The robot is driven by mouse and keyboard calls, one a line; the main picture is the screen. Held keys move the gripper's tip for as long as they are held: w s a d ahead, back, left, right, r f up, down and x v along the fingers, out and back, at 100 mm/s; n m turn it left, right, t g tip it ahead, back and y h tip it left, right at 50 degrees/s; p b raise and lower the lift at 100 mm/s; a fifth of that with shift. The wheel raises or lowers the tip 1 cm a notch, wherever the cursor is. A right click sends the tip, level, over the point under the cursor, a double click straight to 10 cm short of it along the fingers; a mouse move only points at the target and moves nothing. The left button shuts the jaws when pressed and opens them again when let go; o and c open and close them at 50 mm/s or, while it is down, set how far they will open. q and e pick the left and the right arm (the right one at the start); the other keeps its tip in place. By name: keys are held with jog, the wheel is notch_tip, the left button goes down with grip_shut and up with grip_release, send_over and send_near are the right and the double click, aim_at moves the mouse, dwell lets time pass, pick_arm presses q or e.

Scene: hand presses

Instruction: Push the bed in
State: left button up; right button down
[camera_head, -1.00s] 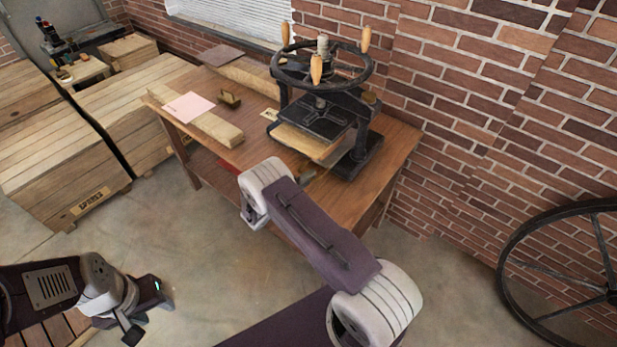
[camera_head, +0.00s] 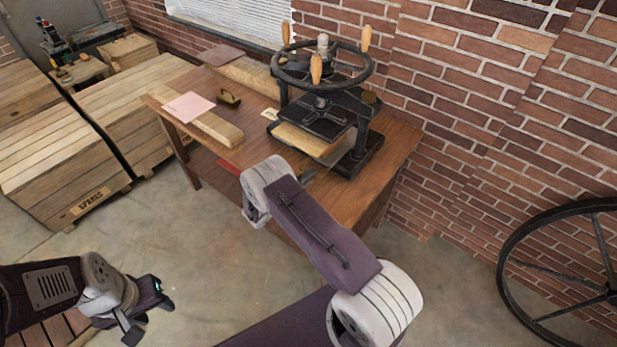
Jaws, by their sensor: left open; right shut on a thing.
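The press (camera_head: 324,95) stands on the wooden table, with a black frame and a handwheel on top. Its bed (camera_head: 303,138), a pale wooden board, sticks out at the front, under the black plate. My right arm reaches up from the bottom, its wrist at the table's front edge. My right gripper (camera_head: 308,174) is just in front of the bed, mostly hidden by my wrist. It is shut at the bed's front; the exact contact is hidden. My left gripper (camera_head: 150,310) is open and empty, low at the left, over the floor and away from the table.
The table (camera_head: 392,150) also bears a wooden plank (camera_head: 222,130), a pink sheet (camera_head: 189,106), a small brass object (camera_head: 229,98) and a brown board (camera_head: 221,55). Wooden crates (camera_head: 65,160) stand at the left. A brick wall is behind; a large spoked wheel (camera_head: 520,255) leans at right.

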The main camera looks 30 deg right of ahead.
jog(key=x, duration=0.2)
jog(key=b+x, duration=0.1)
jog(key=x, duration=0.1)
jog(key=shift+r, duration=0.55)
jog(key=c, duration=1.7)
grip_release()
jog(key=shift+o, duration=1.1)
jog(key=shift+d, duration=0.1)
jog(key=v, duration=0.9)
jog(key=shift+b, duration=0.3)
